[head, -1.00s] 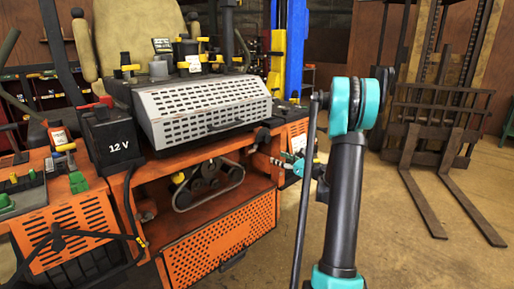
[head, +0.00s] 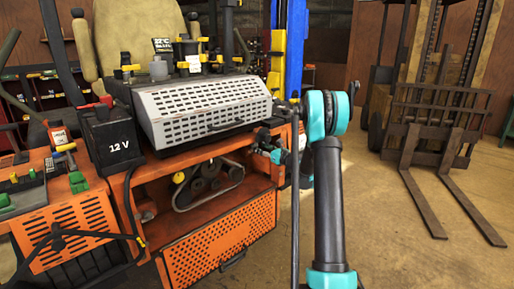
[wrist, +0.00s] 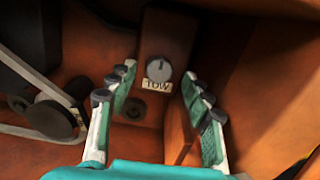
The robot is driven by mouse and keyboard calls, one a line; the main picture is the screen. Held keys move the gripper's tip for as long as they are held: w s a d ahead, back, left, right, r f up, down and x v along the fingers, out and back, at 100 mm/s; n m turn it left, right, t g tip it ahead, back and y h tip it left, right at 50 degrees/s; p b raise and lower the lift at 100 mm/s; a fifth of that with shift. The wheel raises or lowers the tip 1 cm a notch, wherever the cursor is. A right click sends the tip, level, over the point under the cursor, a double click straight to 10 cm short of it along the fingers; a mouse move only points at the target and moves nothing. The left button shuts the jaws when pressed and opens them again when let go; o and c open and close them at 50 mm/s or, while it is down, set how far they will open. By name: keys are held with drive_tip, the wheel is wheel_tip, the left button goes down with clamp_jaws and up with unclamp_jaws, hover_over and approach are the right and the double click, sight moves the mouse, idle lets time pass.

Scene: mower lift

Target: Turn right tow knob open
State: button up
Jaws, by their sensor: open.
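The tow knob (wrist: 158,69) is a round grey dial with a pale pointer mark, on a brown block (wrist: 165,35). A label reading "TOW" (wrist: 157,85) sits just under it. In the wrist view, my gripper (wrist: 158,76) is open, with one finger left of the knob and one to the right; nothing is between the pads except the view of the knob beyond. I cannot tell whether the fingertips reach the knob's depth. In the head view, my gripper (head: 277,155) is by the orange mower's right side, partly hidden by my arm, and the knob is not visible.
An orange panel edge (wrist: 178,130) stands close to the right finger. A belt and pulleys (wrist: 50,120) lie to the left. In the head view, a grey vented cover (head: 205,110), a 12 V battery (head: 112,138) and a forklift (head: 430,125) show.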

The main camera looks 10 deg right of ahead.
sight(254, 145)
drive_tip(key=shift+x, duration=1.5)
drive_tip(key=c, duration=1.1)
drive_tip(key=shift+c, duration=0.2)
